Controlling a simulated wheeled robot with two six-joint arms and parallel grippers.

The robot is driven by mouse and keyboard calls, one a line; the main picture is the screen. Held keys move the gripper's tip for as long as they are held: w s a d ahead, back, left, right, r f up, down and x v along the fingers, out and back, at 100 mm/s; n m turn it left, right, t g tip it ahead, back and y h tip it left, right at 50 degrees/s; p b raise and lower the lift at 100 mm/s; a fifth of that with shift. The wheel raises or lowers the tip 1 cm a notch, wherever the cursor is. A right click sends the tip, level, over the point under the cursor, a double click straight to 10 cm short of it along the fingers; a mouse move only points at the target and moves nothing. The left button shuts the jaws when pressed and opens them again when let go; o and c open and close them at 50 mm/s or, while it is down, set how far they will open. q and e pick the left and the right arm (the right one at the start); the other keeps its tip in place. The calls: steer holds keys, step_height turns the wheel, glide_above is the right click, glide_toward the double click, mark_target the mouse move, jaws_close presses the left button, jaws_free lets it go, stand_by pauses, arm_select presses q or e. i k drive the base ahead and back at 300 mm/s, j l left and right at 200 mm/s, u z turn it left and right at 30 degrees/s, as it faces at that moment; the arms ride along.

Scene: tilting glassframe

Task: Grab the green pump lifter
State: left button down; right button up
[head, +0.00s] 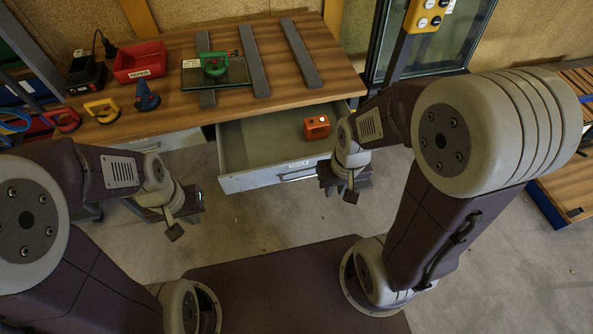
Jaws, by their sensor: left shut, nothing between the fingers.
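The green pump lifter (214,65) sits on a small glass pane (232,76) on the wooden workbench, toward the back left. The pane lies across dark grey strips. My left gripper (178,225) is shut and empty, hanging in front of the bench and below its edge, well apart from the lifter. My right gripper (348,190) hangs in front of the open drawer's right end, also far from the lifter. Its fingers are small and dark, and I cannot tell whether they are open.
An open drawer (262,180) juts from the bench, holding an orange object (317,127). A red bin (140,62), a yellow-handled lifter (102,110), a blue tool (146,97) and a red-handled lifter (63,119) stand on the left. The bench's right part is clear.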

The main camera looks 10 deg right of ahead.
mark_target(209, 72)
steer(key=i+j, duration=0.25)
steer(key=j, duration=0.15)
steer(key=i+j, duration=0.25)
steer(key=j, duration=0.15)
steer(key=i+j, duration=0.5)
steer(key=j, duration=0.25)
steer(key=i+j, duration=0.25)
steer(key=j, duration=0.15)
steer(key=i+j+z, duration=0.1)
steer(key=i+j, duration=0.2)
steer(key=j, duration=0.1)
